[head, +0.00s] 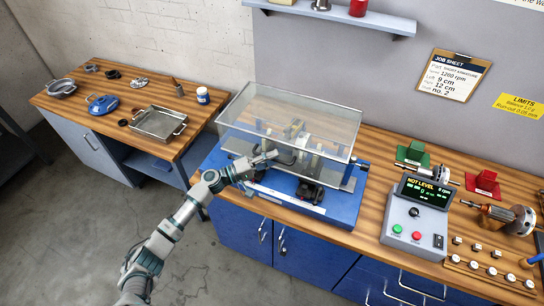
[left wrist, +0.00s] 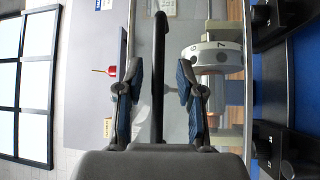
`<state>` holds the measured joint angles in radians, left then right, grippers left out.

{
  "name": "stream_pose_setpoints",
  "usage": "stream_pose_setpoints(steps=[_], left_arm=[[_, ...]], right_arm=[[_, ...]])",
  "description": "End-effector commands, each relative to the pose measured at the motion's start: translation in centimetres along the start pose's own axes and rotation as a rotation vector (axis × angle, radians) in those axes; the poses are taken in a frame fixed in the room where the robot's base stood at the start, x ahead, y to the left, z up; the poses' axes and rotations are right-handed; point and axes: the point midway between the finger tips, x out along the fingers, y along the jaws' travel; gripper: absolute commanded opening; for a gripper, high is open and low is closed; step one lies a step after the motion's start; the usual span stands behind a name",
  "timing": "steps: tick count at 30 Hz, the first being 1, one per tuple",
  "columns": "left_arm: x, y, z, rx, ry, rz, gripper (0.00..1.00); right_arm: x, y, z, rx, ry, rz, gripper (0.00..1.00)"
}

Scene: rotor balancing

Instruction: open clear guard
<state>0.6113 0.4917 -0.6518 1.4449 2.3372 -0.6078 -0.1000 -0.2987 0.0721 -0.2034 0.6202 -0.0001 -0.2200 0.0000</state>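The clear guard (head: 325,125) is a transparent, grey-edged cover over the blue balancing machine (head: 335,208). It appears lowered over the machine. My left gripper (head: 268,157) is at the guard's front side in the head view. In the left wrist view my left gripper (left wrist: 158,88) is open, with one finger on each side of a black handle bar (left wrist: 158,50). The bar lies between the fingers with a gap on both sides. A numbered white rotor disc (left wrist: 215,58) shows behind the clear panel. My right gripper is in neither view.
A control box (head: 413,222) with a lit display stands right of the machine, near a rotor (head: 515,220) and several small weights. A metal tray (head: 158,123) lies on the left bench. A shelf (head: 335,18) is on the wall above. Floor in front is clear.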

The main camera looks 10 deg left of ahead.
Motion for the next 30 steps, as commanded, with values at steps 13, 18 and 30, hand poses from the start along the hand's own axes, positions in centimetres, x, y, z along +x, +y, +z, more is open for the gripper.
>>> stream_pose_setpoints(steps=[13,18,30], left_arm=[[0.1,-0.1,-0.1,-0.001,0.001,0.001,0.05],[0.1,-0.1,-0.1,-0.001,0.001,-0.001,0.00],[1.2,1.5,-2.1,-0.035,0.005,-0.039,0.00]], right_arm=[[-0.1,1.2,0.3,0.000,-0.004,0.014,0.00],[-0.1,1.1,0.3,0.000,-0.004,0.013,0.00],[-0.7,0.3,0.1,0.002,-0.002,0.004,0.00]])
